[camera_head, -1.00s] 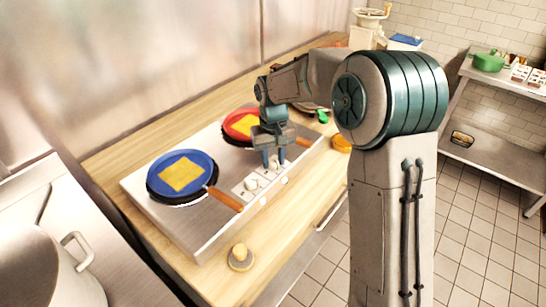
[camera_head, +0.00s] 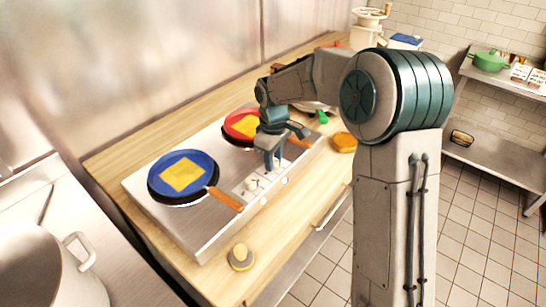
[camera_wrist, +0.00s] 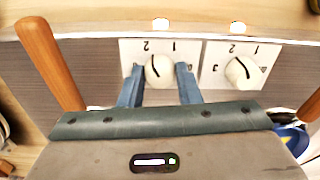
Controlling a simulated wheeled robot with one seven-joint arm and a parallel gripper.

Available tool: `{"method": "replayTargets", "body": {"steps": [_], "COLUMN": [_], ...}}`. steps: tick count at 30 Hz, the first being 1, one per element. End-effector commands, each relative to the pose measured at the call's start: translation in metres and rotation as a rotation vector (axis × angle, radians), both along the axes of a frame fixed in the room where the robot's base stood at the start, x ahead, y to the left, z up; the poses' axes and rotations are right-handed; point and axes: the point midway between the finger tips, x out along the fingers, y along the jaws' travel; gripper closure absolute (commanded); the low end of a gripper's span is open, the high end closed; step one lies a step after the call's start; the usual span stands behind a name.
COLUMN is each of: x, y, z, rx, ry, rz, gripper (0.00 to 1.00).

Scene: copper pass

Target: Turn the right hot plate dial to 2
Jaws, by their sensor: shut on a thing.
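The hot plate (camera_head: 215,225) sits on the wooden counter, with two white dials on its front panel. My gripper (camera_head: 273,166) points down over the right dial. In the wrist view, where the panel appears reversed, this right dial (camera_wrist: 158,71) is on the left, between the two fingers of my gripper (camera_wrist: 159,71), which is shut on it. Its dark pointer line leans up toward the printed 2. The left dial (camera_head: 251,184) is free; it shows at the right in the wrist view (camera_wrist: 242,72). In the head view my fingers hide most of the right dial.
A blue pan (camera_head: 210,172) and a red pan (camera_head: 232,127), each with a yellow slab, stand on the hot plate. Wooden handles reach past both sides of the dials. A round yellow-topped thing (camera_head: 241,257) lies on the counter in front. A large pot (camera_head: 45,270) stands lower left.

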Motion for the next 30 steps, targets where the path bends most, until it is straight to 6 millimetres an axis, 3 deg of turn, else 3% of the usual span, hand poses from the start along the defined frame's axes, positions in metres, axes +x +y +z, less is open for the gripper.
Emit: {"method": "replayTargets", "body": {"steps": [16, 17, 18, 19, 30], "x": [0.0017, 0.0017, 0.0016, 0.0015, 0.0009], "y": [0.0007, 0.0007, 0.0007, 0.0006, 0.0003], "z": [0.0018, 0.0018, 0.0017, 0.0016, 0.0062], "rx": [0.002, 0.002, 0.002, 0.002, 0.001], "ry": [-0.007, -0.007, -0.007, -0.007, -0.004], "rz": [0.026, 0.026, 0.026, 0.026, 0.025], "gripper": [0.92, 0.64, 0.53, 0.48, 0.48]}}
